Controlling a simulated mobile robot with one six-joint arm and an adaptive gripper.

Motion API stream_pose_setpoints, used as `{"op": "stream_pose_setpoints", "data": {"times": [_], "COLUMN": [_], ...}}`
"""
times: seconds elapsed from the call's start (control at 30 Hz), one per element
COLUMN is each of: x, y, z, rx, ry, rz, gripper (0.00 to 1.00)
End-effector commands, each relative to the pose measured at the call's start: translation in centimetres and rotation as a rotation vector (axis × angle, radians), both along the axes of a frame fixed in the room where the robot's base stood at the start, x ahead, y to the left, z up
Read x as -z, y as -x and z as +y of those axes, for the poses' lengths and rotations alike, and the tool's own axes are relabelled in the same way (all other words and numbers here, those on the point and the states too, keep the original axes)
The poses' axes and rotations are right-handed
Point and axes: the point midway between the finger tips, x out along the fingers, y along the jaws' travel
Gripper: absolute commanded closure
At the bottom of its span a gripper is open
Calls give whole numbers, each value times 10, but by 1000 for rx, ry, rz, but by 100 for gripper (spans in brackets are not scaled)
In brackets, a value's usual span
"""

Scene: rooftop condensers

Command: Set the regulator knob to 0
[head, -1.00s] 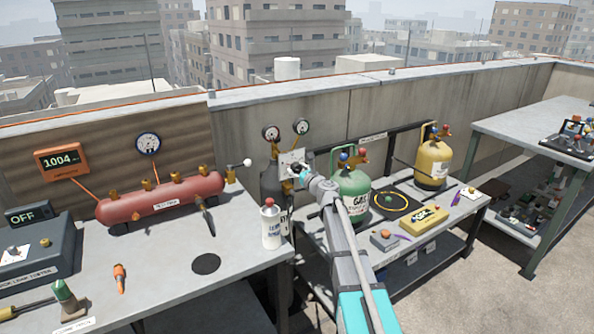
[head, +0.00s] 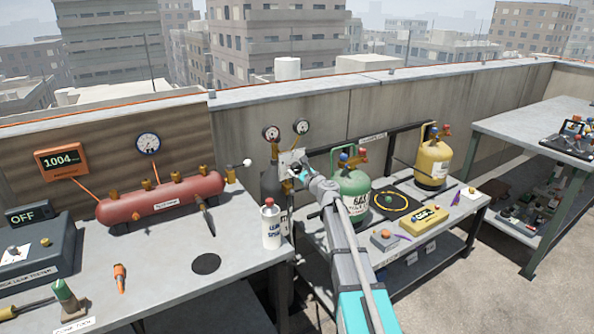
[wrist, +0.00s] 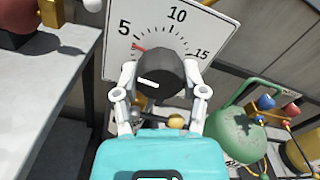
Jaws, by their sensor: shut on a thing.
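The regulator knob (wrist: 160,72) is dark and round with a white bar on its face. It sits in front of a white dial plate (wrist: 182,28) marked 5, 10 and 15. A red pointer (wrist: 138,46) shows beside the knob, a little below the 5; a 0 mark is not visible. My gripper (wrist: 160,80) is shut on the knob, one finger on each side. In the head view my gripper (head: 299,171) reaches the plate (head: 289,157) on the dark cylinder (head: 270,190); the knob is mostly hidden there.
Two round gauges (head: 271,132) stand above the plate. A green tank (head: 352,193) is close right of my gripper, and a yellow tank (head: 433,160) is farther right. A white bottle (head: 271,228) and a red manifold (head: 160,198) stand on the left bench (head: 180,290).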

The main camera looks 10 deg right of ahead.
Motion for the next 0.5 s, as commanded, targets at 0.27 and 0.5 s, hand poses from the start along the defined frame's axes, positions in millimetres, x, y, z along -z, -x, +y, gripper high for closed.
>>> {"op": "stream_pose_setpoints", "data": {"times": [0.27, 0.5], "x": [-1, -1], "y": [-1, -1], "z": [0, 0], "rx": [0, 0], "ry": [240, 455], "rz": [-83, -157], "gripper": [93, 93]}}
